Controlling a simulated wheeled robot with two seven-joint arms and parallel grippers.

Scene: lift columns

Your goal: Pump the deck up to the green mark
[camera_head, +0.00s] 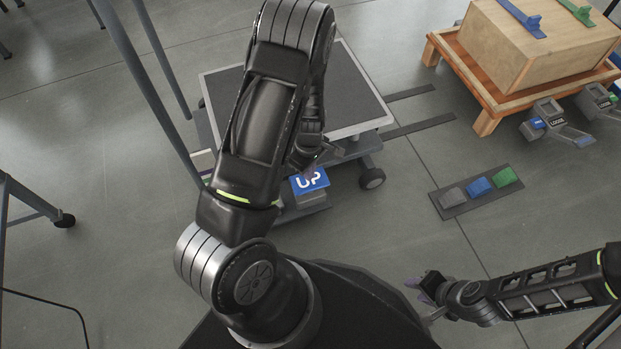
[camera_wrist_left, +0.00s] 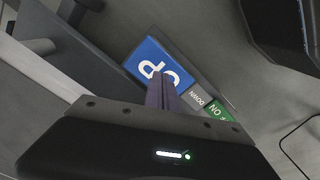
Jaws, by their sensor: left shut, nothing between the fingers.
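The deck (camera_head: 350,95) is a dark, light-rimmed platform on a wheeled cart, partly hidden behind my left arm. A blue pedal marked UP (camera_head: 310,181) is low at its near side. In the left wrist view the UP pedal (camera_wrist_left: 152,58) lies just beyond my left gripper (camera_wrist_left: 162,90), whose purple fingers are together and empty. I cannot tell whether they touch it. My left gripper (camera_head: 318,160) shows above the pedal in the head view. My right gripper (camera_head: 422,290) is off to the lower right, empty; its finger opening is unclear. I cannot make out the green mark.
A wooden crate (camera_head: 535,55) stands on an orange-brown stand at the upper right, with grey latch-like devices (camera_head: 550,120) beside it. A floor plate (camera_head: 465,208) holds grey, blue and green blocks. A grey post (camera_head: 150,90) rises left of the cart. Floor between is clear.

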